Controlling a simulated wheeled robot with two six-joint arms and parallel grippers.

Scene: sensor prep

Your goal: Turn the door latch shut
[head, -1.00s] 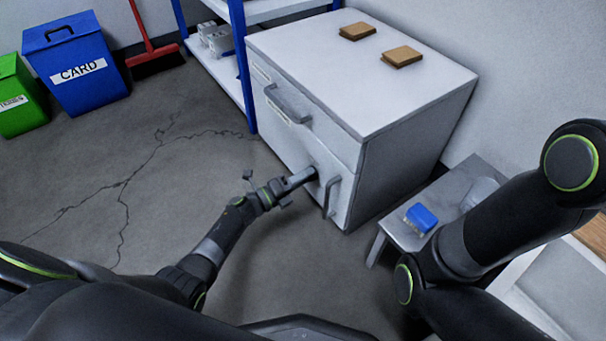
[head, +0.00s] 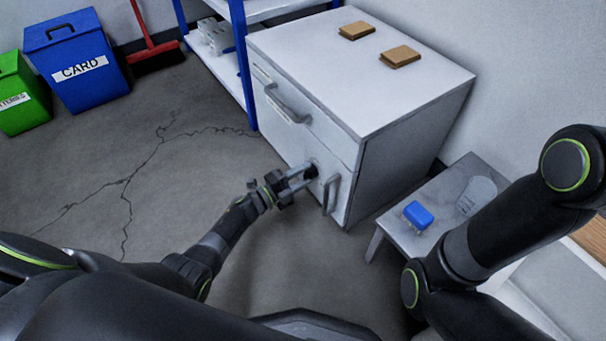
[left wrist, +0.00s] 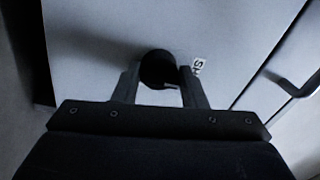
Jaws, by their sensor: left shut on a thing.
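The door latch is a dark round knob (head: 311,172) on the lower front door of the white cabinet (head: 410,100). My left gripper (head: 305,178) reaches it from the left, with a finger on either side, and is shut on it. In the left wrist view the dark knob (left wrist: 157,68) sits between the two fingertips (left wrist: 158,85). A small label (left wrist: 198,65) beside it is partly hidden, with the letters "SH" showing. The fingers hide part of the latch. My right arm crosses the right side, but its gripper is out of view.
A vertical door handle (head: 331,195) stands out just right of the latch, with a drawer handle (head: 287,106) above. A low grey stool (head: 400,233) with a blue object (head: 417,214) stands to the right.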

